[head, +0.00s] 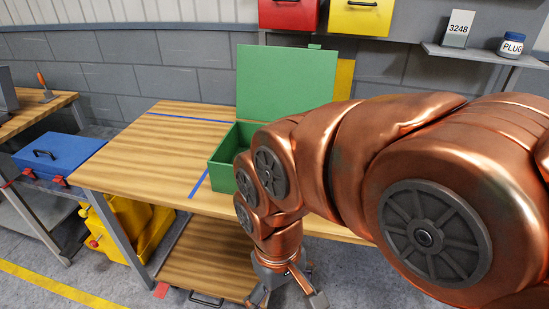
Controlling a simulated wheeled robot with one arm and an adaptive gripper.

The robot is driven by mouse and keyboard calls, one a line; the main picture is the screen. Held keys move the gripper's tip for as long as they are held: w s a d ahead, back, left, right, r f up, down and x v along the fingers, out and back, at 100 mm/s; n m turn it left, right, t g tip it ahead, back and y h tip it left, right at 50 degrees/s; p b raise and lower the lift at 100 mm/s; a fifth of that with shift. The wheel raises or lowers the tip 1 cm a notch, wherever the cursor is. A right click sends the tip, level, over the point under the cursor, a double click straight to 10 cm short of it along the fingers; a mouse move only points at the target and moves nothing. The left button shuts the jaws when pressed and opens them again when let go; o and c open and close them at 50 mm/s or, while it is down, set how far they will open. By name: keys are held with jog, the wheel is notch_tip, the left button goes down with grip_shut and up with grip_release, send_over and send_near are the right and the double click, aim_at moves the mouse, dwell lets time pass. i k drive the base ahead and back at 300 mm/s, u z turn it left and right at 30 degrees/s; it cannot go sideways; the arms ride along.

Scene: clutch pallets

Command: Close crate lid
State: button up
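The green crate (221,165) stands on the wooden workbench (150,160), its right part hidden behind my copper arm. Its green lid (285,82) is open and stands roughly upright at the back of the crate. My gripper (288,303) hangs low at the bottom of the head view, in front of the bench's front edge and below the crate. Its fingers are spread apart, with nothing seen between them; the tips are partly cut off by the frame. It is apart from the crate and lid.
Blue tape (198,184) marks the benchtop, whose left part is clear. A yellow panel (343,80) stands behind the lid. Red (289,14) and yellow (361,16) bins hang above. A shelf (480,54) is at right.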

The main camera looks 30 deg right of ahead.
aim_at(273, 83)
jog(key=z, duration=0.75)
